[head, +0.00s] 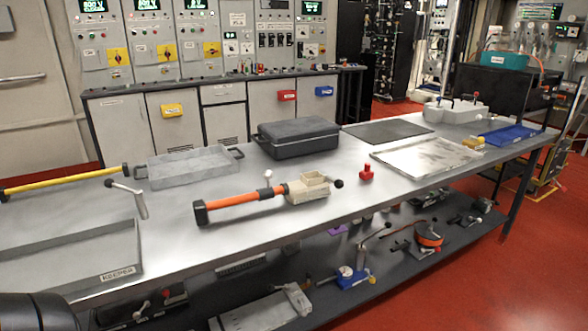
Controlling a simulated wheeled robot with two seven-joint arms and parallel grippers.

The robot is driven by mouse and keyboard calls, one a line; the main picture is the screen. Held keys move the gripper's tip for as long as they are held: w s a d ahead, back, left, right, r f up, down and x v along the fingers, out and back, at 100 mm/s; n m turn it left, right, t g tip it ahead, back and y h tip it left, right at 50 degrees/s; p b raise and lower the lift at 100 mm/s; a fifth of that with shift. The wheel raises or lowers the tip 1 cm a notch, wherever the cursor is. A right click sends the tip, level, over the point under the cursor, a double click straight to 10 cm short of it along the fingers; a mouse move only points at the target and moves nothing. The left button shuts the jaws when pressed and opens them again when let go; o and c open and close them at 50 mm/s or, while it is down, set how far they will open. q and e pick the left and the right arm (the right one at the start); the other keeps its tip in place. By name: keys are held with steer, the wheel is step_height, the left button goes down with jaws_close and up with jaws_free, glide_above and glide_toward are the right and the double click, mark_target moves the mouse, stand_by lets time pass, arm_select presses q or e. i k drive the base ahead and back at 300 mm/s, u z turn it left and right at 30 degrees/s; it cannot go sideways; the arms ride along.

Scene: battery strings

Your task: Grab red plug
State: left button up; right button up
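A small red plug (367,174) stands on the metal table (250,218), right of centre, with a wider base and a narrower top. Nothing touches it. It is just right of the black knob end of a tool with an orange handle (245,199) and a beige head. Neither of my grippers shows. A dark rounded part at the bottom left corner looks like part of my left arm, and no fingers are visible on it.
A grey open tray (187,168), a black case (297,139), a dark mat (388,132) and a pale flat plate (426,157) lie behind and beside the plug. A tray marked "KEEPER" (118,272) is at the front left. The tabletop in front of the plug is clear.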

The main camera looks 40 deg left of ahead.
mark_target(366, 174)
steer(key=z, duration=0.2)
steer(key=i, duration=2.2)
steer(key=u, duration=0.7)
